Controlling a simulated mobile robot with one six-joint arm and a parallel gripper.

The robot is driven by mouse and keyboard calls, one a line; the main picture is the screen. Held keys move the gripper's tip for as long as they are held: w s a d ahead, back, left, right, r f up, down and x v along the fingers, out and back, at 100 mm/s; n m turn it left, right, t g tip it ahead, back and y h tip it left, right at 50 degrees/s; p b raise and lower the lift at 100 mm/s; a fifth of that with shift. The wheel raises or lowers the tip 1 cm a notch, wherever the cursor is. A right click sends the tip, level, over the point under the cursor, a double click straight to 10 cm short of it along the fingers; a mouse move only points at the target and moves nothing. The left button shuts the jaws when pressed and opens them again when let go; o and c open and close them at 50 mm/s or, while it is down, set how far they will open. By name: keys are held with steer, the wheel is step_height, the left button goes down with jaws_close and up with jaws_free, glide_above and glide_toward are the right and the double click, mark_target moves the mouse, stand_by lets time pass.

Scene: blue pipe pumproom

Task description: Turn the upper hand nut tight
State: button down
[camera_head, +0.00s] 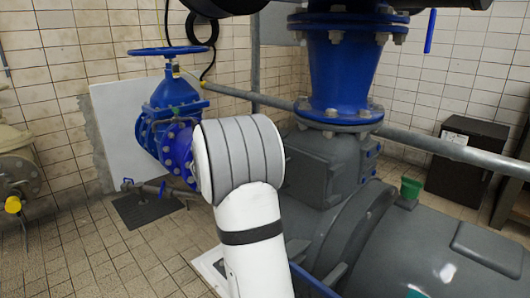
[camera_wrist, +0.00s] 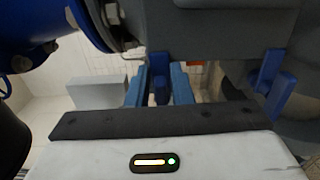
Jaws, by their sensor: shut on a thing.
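In the wrist view my gripper (camera_wrist: 160,88) reaches away from the camera with its two light blue fingers. They are shut on a dark blue hand nut (camera_wrist: 160,92), which shows as a narrow strip between them below a grey housing (camera_wrist: 215,30). A second blue winged part (camera_wrist: 277,80) stands apart to the right, below the same housing. The views alone do not make clear which of the two is the upper one. In the head view my gripper is hidden behind my white and grey arm and the pump body.
A large grey pump (camera_head: 340,200) with a blue pipe (camera_head: 340,70) on top fills the right of the head view. A blue valve with a handwheel (camera_head: 165,51) stands at left. A grey pipe (camera_head: 440,145) crosses behind. Tiled floor (camera_head: 80,250) is free at left.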

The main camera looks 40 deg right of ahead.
steer(key=shift+f, duration=0.1)
steer(key=c, duration=1.5)
jaws_free()
steer(key=a, duration=0.2)
steer(key=a+p, duration=0.1)
steer(key=a, duration=0.2)
steer(key=a+p, duration=0.1)
steer(key=a, duration=0.1)
steer(key=shift+s+a, duration=0.35)
steer(key=shift+a, duration=0.05)
steer(key=s+a+r+m+g+y+p, duration=0.1)
steer(key=s+a+r+y+p, duration=0.35)
steer(key=s+r+p, duration=0.35)
steer(key=s+a+r+g+y+p, duration=0.1)
steer(key=s+a+r+y+p, duration=0.35)
steer(key=s+p, duration=0.4)
steer(key=s+a+r+t+y+p, duration=0.1)
steer(key=s+a+r+y+p, duration=0.1)
steer(key=a+p, duration=0.4)
steer(key=s+a+r+t+y+p, duration=0.1)
steer(key=s+a+r+y+p, duration=0.2)
steer(key=a+r+y+p, duration=0.1)
steer(key=s+a+r+t+y+p, duration=0.1)
steer(key=s+a+r+y+p, duration=0.2)
steer(key=a+r+p, duration=0.2)
steer(key=shift+a+r+p, duration=0.15)
steer(key=shift+a+p, duration=1.3)
steer(key=shift+a, duration=0.6)
